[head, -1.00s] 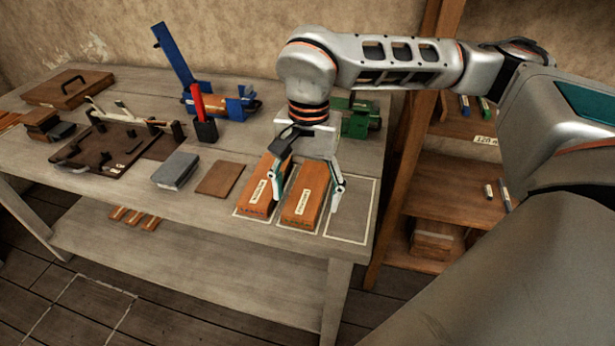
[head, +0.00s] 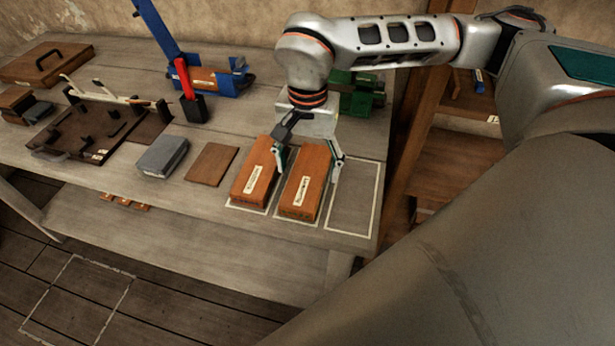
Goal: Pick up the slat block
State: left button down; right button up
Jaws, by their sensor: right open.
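Two orange-brown wooden blocks with pale labels lie side by side on the workbench in the head view, a left block (head: 254,180) and a right block (head: 304,183). The labels are too small to read, so I cannot tell which one is the slat block. My right gripper (head: 308,170) is open, with its fingers pointing down at the far half of the right block, one on each side of it. The left finger is at the gap between the blocks. I cannot tell whether the fingers touch. My left gripper is not in view.
An empty white-outlined space (head: 354,200) lies right of the blocks. A flat brown plate (head: 211,164) and a grey block (head: 163,157) lie to the left. A dark fixture board (head: 95,140), a blue press (head: 215,82) and a green device (head: 360,95) stand farther back.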

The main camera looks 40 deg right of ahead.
notch_tip(320, 180, down, 2)
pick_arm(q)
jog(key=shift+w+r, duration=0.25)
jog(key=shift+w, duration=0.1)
pick_arm(e)
jog(key=c, duration=1.4)
jog(key=shift+r, duration=0.1)
